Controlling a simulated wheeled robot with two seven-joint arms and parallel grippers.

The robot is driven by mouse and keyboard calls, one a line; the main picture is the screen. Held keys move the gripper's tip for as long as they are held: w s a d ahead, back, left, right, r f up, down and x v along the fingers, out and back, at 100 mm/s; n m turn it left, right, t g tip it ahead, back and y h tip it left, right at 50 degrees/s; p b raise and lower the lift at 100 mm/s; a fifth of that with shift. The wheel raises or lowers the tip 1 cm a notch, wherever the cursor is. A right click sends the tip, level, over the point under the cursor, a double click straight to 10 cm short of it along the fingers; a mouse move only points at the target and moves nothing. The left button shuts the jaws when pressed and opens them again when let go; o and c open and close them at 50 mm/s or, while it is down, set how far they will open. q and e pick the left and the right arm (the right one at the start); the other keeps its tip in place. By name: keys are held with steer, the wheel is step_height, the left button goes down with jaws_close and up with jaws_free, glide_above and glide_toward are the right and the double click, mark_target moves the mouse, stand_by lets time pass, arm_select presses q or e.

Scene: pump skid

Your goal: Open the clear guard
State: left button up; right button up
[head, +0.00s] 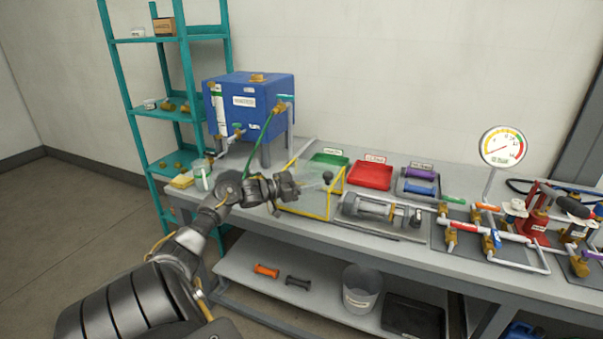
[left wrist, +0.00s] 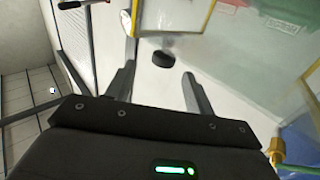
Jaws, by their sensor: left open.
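The clear guard is a see-through panel with a yellow frame (head: 337,193) on the bench, left of the pump. Its yellow edge also shows in the left wrist view (left wrist: 172,33). A round black knob (head: 328,177) is by the guard; it also shows in the left wrist view (left wrist: 163,59). My left gripper (head: 299,182) is over the guard area, just left of the knob. In the left wrist view its fingers (left wrist: 158,72) are apart, with the knob between and slightly beyond their tips. I cannot tell if they touch it. My arm hides part of the guard.
A blue tank (head: 248,100) stands behind my left gripper, with a green hose. The pump (head: 375,210) and pipework (head: 490,235) are to the right. A teal shelf (head: 150,112) stands left.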

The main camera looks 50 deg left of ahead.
arm_select(q)
steer(key=shift+v, duration=1.45)
